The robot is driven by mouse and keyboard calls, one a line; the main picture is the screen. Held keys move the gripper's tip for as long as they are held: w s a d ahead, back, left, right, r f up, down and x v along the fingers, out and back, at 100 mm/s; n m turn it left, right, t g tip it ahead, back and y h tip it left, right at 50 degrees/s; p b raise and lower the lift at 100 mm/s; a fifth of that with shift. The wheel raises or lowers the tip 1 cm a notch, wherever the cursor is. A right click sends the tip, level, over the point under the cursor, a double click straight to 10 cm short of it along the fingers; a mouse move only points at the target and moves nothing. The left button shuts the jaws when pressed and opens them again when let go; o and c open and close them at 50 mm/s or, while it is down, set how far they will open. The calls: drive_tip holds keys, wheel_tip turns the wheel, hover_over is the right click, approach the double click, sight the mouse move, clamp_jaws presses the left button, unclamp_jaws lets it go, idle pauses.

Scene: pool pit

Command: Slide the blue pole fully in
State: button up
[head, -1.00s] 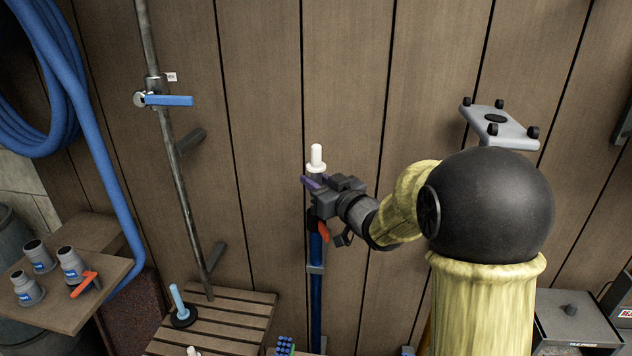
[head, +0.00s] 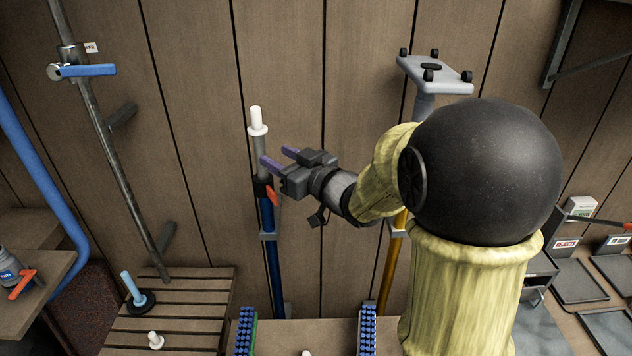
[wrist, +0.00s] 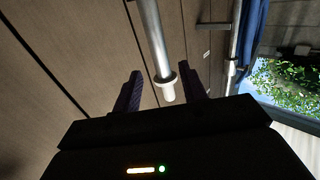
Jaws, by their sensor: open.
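The blue pole (head: 273,245) stands upright against the plank wall in the head view. Its grey inner tube (head: 261,158) sticks out above a black clamp with an orange-red lever (head: 273,195). A white tip with a collar (head: 256,120) tops the tube. My gripper (head: 276,156) is open, just right of the grey tube and below the collar. In the wrist view, the grey tube (wrist: 154,35) and white tip lie in the gap between my two purple fingers (wrist: 163,88), with no clear contact. The head view does not settle their depth.
A yellow pole (head: 392,262) with a grey wheeled head (head: 434,74) stands to the right, behind my arm. A metal pole (head: 120,150) with a blue lever leans at left. Below are a slatted bench (head: 190,310) and two blue-bristled brushes (head: 246,332).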

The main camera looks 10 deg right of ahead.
drive_tip(key=b+v, duration=0.1)
drive_tip(key=v, duration=0.9)
drive_tip(key=shift+d, duration=0.1)
drive_tip(key=d+f+m+g+h+p, duration=0.1)
drive_tip(key=d+f+m+g+h, duration=0.4)
drive_tip(key=f+h, duration=0.55)
drive_tip(key=s+a+f+m+g, duration=0.1)
drive_tip(key=s+a+f+g, duration=0.1)
drive_tip(key=s+f+g, duration=0.5)
drive_tip(key=s+f+p, duration=0.1)
drive_tip(key=s+f, duration=0.2)
drive_tip(key=s, duration=0.3)
drive_tip(key=shift+m, duration=0.4)
